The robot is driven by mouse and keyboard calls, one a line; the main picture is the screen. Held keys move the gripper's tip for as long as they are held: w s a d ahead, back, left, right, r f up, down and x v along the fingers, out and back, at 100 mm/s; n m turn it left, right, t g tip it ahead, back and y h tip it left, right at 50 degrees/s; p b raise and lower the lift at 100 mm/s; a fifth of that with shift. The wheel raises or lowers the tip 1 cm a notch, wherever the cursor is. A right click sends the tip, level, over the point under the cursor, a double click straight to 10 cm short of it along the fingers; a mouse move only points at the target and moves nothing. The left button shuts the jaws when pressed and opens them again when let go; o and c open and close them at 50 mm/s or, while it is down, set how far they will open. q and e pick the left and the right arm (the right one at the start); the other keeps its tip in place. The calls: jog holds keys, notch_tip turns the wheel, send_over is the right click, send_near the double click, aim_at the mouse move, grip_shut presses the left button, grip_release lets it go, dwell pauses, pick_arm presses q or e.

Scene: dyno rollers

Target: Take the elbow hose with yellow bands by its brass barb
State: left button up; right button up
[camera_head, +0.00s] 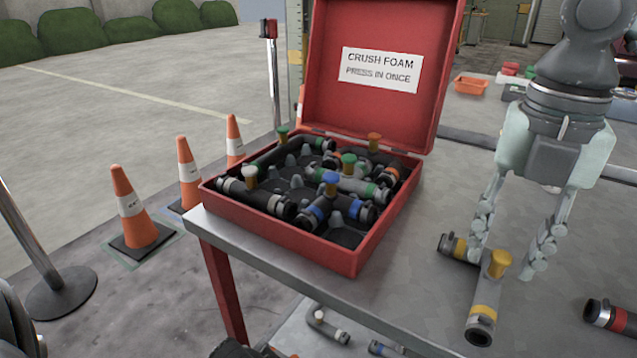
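The elbow hose with yellow bands (482,306) lies on the grey table at the right of the head view. It is black and bent, with one end pointing toward the front edge and the other toward the left. Its barb (499,262) shows as a yellow-gold knob standing up at the bend. My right gripper (505,264) points down over the hose, open, with one finger on each side of the barb. The left finger overlaps the hose's left leg in the picture; I cannot tell if it touches. My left gripper is not in view.
A red case (283,237) with an upright lid stands left of the gripper, holding several banded hoses. A red-banded hose (611,318) lies at the right edge. An orange tray (470,85) is farther back. The table's front edge runs close by the yellow-banded hose.

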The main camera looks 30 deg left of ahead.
jog(key=shift+c, duration=0.6)
grip_shut()
jog(key=shift+r+p, duration=1.65)
jog(key=shift+r, duration=1.9)
